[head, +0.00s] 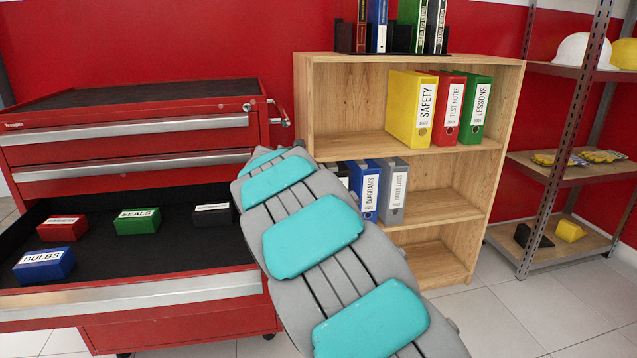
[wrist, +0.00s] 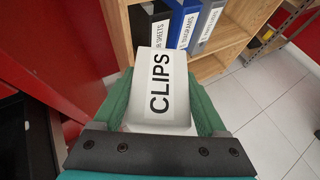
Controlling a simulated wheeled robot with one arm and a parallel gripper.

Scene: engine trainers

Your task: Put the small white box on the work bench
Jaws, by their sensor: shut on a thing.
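The small white box (wrist: 163,85), labelled CLIPS, shows in the wrist view between the two green fingers of my gripper (wrist: 163,104). My gripper is shut on it, with a finger along each side. The box is held up in front of the wooden shelf. In the head view my grey and teal arm reaches up toward the shelf and hides my gripper and the box. No work bench can be made out in either view.
A red tool chest (head: 130,132) stands at left with its drawer (head: 100,265) pulled open, holding small labelled boxes. A wooden bookshelf (head: 455,206) with binders stands behind my arm. A metal rack (head: 575,72) is at right. Tiled floor is clear at lower right.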

